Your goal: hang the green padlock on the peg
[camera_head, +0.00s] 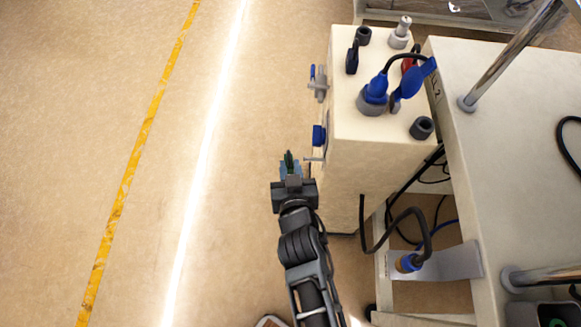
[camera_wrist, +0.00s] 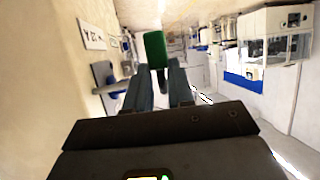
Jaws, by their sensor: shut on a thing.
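The green padlock (camera_head: 289,157) is at the tip of my gripper (camera_head: 290,171) in the head view and shows only as a small dark green shape. In the wrist view its green body (camera_wrist: 155,48) stands up beyond the fingertips, and my gripper (camera_wrist: 160,82) is shut on it. Its shackle cannot be made out. A short thin grey rod (camera_head: 314,159), which looks like the peg, sticks out from the left side of the cream box, just right of the padlock. The padlock appears apart from it; the height difference is unclear.
The cream box (camera_head: 378,150) carries blue and grey connectors (camera_head: 372,97) on top. A blue part (camera_head: 319,135) and a grey fitting (camera_head: 318,83) jut from its left side. A cream table (camera_head: 500,150) and black cables (camera_head: 408,222) lie right. The floor left is clear.

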